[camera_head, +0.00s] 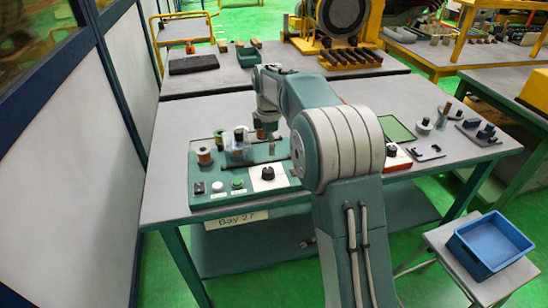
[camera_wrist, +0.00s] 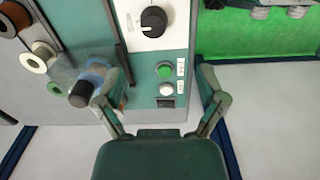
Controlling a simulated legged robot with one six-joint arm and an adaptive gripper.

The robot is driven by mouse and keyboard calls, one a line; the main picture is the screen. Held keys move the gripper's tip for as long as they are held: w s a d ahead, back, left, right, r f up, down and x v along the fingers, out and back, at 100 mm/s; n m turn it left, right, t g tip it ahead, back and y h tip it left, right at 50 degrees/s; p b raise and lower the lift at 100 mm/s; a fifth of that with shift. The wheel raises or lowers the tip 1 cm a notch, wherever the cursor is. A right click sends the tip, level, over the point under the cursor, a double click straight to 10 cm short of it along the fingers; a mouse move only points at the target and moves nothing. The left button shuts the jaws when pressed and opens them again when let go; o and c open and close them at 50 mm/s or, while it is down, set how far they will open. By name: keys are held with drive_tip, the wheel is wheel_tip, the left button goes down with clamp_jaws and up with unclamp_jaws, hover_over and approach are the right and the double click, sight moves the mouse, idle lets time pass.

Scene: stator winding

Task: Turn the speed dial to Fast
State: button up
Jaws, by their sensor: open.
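The speed dial (camera_wrist: 153,21) is a round black knob on a white plate of the green winding machine's panel, at the top of the wrist view. Its pale mark points left there; the lettering around it is too small to read. In the head view the dial (camera_head: 267,173) is on the machine's sloped front, left of my arm. My gripper (camera_wrist: 165,85) is open and empty, its fingers apart, with the panel's buttons between them and the dial beyond the fingertips. In the head view my gripper (camera_head: 264,127) hangs over the machine, behind the dial, and its fingers are hard to make out.
Beside the dial are a green button (camera_wrist: 164,71), a white button (camera_wrist: 166,89) and a black switch (camera_wrist: 165,103). A copper spool (camera_head: 203,155) stands on the machine's left. A blue bin (camera_head: 488,245) sits on a stool at right. Small parts lie on the table's right side.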

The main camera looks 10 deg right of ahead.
sight(268, 170)
drive_tip(key=shift+w+f, duration=0.55)
drive_tip(key=shift+w, duration=0.2)
wheel_tip(268, 170, down, 10)
drive_tip(key=shift+s, duration=0.15)
drive_tip(key=shift+a+f, duration=0.1)
drive_tip(key=shift+f, duration=0.15)
drive_tip(key=shift+a, duration=0.2)
drive_tip(key=shift+d, duration=0.15)
drive_tip(key=c, duration=1.1)
